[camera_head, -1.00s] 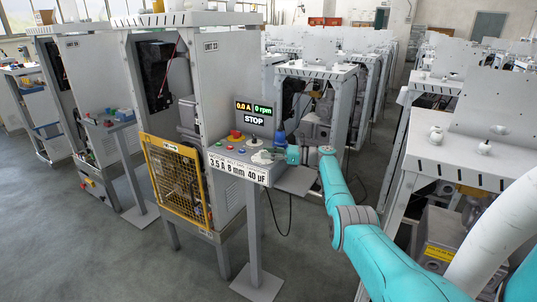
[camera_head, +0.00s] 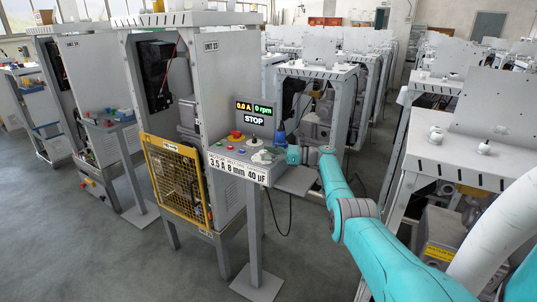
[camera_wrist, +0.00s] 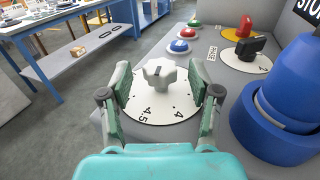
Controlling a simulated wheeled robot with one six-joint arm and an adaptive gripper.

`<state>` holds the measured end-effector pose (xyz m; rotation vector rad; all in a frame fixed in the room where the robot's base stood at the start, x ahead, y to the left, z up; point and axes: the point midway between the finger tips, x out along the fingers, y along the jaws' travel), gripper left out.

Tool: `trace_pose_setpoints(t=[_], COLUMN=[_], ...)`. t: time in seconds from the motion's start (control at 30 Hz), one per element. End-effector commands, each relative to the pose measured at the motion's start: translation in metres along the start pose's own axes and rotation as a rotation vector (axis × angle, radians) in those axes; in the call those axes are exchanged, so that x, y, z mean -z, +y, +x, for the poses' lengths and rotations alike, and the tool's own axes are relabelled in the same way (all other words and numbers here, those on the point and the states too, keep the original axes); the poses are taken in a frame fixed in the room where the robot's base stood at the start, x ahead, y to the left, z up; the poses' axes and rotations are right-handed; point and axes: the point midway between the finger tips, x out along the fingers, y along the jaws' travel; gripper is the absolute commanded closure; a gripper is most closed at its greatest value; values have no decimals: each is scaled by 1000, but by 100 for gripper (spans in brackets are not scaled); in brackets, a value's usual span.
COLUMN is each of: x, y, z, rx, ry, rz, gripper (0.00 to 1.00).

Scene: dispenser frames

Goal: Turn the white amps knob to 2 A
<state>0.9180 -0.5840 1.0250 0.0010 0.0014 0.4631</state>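The white amps knob (camera_wrist: 160,73) is a lobed knob on a round white dial (camera_wrist: 158,108) in the wrist view. The numbers 4.5 and 4 show on the dial's near side; other markings are hidden or too small, and I cannot tell which number the knob points to. My gripper (camera_wrist: 160,82) is open, with one finger on each side of the knob and a visible gap to it. In the head view my gripper (camera_head: 280,155) is at the right part of the control panel (camera_head: 228,152), and the knob is too small to make out.
A display (camera_head: 254,110) above the panel reads 0.0 A, 0 rpm, STOP. A blue cylindrical part (camera_wrist: 285,95) stands close right of the dial.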

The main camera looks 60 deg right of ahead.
Motion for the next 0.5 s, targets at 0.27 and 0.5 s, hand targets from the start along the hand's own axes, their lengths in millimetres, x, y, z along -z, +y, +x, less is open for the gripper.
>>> trace_pose_setpoints(t=[0.27, 0.5], x=[-8, -46], y=[0, 0], z=[0, 0], rx=[0, 0], ry=[-1, -1], rz=[-3, -6], gripper=[38, 38])
